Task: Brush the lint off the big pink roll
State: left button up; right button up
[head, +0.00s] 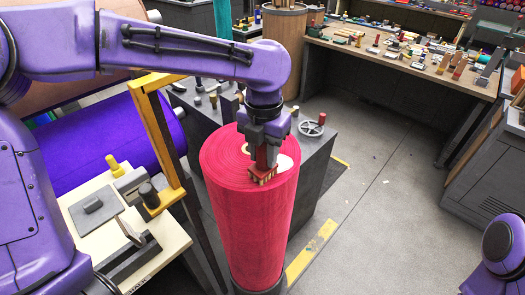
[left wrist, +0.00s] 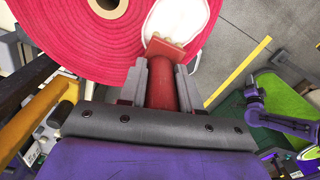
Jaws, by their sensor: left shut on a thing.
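The big pink roll (head: 248,220) stands upright in the middle of the head view. Its spiral top and round core hole show in the left wrist view (left wrist: 60,40). A white patch (left wrist: 180,18) lies on the top face, partly hidden by the tool. My left gripper (head: 264,142) is shut on the red handle of a brush (head: 263,174), above the top of the roll. The brush also shows in the left wrist view (left wrist: 165,75), its pale bristles at the white patch. I cannot tell whether they touch it. My right gripper's jaws cannot be made out.
A purple roll (head: 90,145) lies at the left behind a yellow frame (head: 155,140). A pale bench (head: 90,220) with tools stands at the lower left. A grey machine with a handwheel (head: 312,129) is close behind the roll. The floor (head: 385,190) to the right is open.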

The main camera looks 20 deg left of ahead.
pick_arm(q)
jog(key=shift+w+d+r+p, duration=0.1)
jog(key=shift+w+d+p, duration=0.05)
jog(key=shift+w+p, duration=0.15)
jog(key=shift+w+d+r+p, duration=0.1)
jog(key=shift+w+p, duration=0.1)
jog(key=shift+w, duration=0.15)
jog(key=shift+w+d+p, duration=0.15)
jog(key=shift+w+d, duration=0.05)
jog(key=shift+w, duration=0.3)
jog(key=shift+w+d+p, duration=0.15)
jog(key=shift+w+d, duration=0.05)
jog(key=shift+w, duration=0.3)
jog(key=shift+f, duration=0.1)
jog(key=shift+w+d+f, duration=0.1)
jog(key=shift+w+d, duration=0.15)
jog(key=shift+w, duration=0.4)
jog(key=shift+w+d+r, duration=0.1)
jog(key=shift+w+d, duration=0.1)
jog(key=shift+w, duration=0.4)
jog(key=shift+w+d+f, duration=0.1)
jog(key=shift+w+d, duration=0.15)
jog(key=shift+w, duration=0.4)
jog(key=shift+s, duration=0.15)
